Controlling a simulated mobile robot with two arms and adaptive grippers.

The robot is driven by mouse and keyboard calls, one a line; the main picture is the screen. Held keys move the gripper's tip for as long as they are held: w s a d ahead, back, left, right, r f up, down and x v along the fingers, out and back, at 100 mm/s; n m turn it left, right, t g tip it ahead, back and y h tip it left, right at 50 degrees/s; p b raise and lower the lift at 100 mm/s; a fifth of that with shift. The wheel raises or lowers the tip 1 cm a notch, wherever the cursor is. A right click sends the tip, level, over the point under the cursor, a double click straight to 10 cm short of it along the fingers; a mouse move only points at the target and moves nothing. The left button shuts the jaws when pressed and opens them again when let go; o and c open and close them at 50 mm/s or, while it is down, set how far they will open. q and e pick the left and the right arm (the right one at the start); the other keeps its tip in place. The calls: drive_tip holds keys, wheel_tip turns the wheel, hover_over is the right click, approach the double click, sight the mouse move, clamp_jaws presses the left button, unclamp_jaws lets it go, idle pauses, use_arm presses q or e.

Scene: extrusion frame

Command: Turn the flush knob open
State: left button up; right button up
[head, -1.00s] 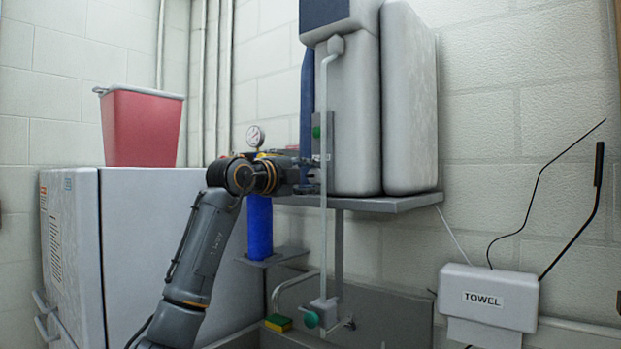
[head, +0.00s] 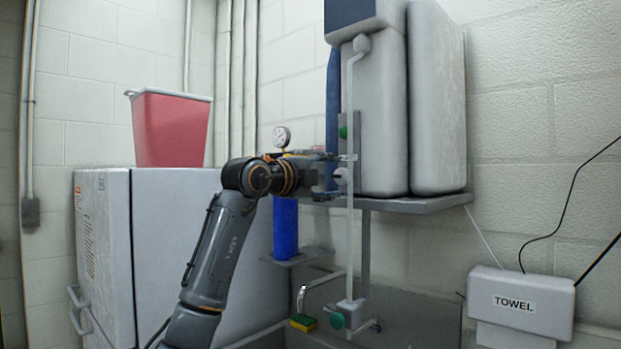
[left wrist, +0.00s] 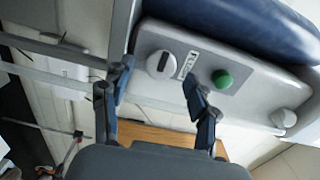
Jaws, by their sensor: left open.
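My left gripper (left wrist: 157,74) is open and empty, with one finger on either side of the knob in the picture. I cannot tell whether the fingers touch it. My left gripper (head: 338,175) is at the knob's height in the head view. My right gripper is not in view.
A vertical pipe (head: 350,240) runs close to the gripper. A pressure gauge (head: 282,136), blue cylinder (head: 286,230) and shelf (head: 425,204) are near. A towel dispenser (head: 520,285) hangs right.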

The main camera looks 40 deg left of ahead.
use_arm(q)
drive_tip(key=s, duration=0.9)
drive_tip(key=shift+s+a, duration=0.15)
drive_tip(key=shift+a, duration=0.25)
